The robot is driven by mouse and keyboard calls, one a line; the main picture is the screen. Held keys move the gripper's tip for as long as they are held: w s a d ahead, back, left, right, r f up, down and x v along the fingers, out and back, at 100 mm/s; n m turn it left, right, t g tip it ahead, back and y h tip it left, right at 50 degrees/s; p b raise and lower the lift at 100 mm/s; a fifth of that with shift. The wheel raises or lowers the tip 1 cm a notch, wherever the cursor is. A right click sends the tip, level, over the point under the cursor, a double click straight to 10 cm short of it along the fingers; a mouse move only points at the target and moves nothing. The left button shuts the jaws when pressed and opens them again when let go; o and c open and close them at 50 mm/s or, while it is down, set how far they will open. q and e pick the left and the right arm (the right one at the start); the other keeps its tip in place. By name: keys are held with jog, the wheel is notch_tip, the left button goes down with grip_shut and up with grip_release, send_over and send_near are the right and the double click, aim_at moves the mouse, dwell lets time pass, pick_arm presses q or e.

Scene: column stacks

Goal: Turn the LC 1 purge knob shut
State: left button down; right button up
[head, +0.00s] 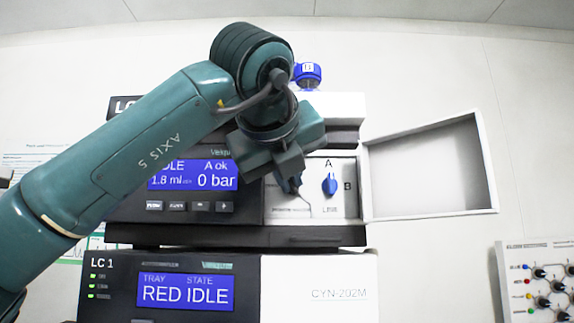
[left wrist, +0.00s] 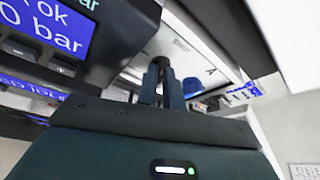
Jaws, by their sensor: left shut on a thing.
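The LC 1 stack stands ahead, with a pump module whose screen (head: 194,175) reads "A ok" and "0 bar". In its open valve bay, the purge knob (head: 291,187) is mostly hidden behind my left gripper (head: 287,177). My left gripper is shut on this knob, and its fingers (left wrist: 163,82) point into the bay in the left wrist view. The knob's exact angle cannot be told. To its right is a separate blue selector knob (head: 329,184) between marks A and B, above the word "LINE"; it also shows in the left wrist view (left wrist: 192,86). My right gripper is not in view.
The bay's door (head: 488,165) is swung open to the right. A blue-capped bottle (head: 308,75) stands on top. Below is a module (head: 318,290) whose screen reads "RED" and "IDLE". A panel with several knobs (head: 540,285) is at lower right.

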pick_arm(q)
jog(key=m, duration=0.1)
jog(key=m+y+p, duration=0.1)
jog(key=shift+d+r+m+y+p, duration=0.15)
jog(key=shift+m+y+p, duration=0.15)
jog(key=shift+m+y, duration=0.3)
jog(key=shift+m, duration=0.1)
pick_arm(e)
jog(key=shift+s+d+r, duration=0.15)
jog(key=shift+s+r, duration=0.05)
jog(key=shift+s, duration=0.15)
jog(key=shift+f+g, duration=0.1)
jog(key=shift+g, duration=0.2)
pick_arm(q)
jog(key=c, duration=1.5)
grip_release()
jog(key=shift+d, duration=0.1)
jog(key=shift+c, duration=0.2)
jog(key=shift+s, duration=0.1)
